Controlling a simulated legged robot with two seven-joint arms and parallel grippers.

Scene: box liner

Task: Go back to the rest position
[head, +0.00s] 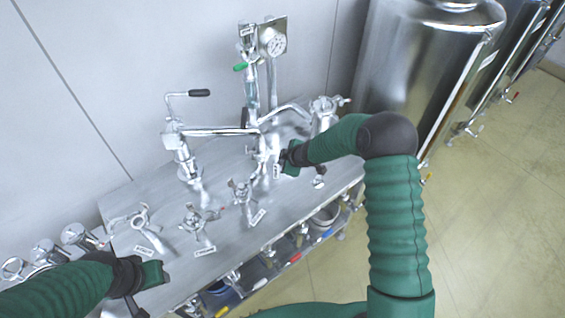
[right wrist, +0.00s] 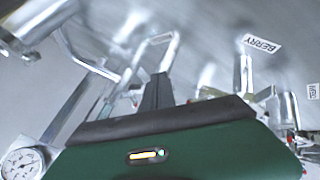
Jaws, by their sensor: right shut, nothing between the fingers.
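My right gripper (head: 283,160) is at the middle of the steel bench, close to the metal valves and pipework. Its fingers are shut with nothing between them; whether it touches the fittings is unclear. In the right wrist view, its dark fingers (right wrist: 157,92) point toward blurred steel fittings. My left gripper (head: 148,285) is low at the left, over the bench's front left part. Its fingers are too small and dark to tell whether they are open or shut.
The steel bench (head: 165,262) carries valves with labels, one reading "BERRY" (right wrist: 262,45). A pipe assembly with a black-tipped lever (head: 199,93) and a pressure gauge (head: 277,44) rises behind. A large steel tank (head: 425,70) stands right. The floor (head: 490,200) at right is clear.

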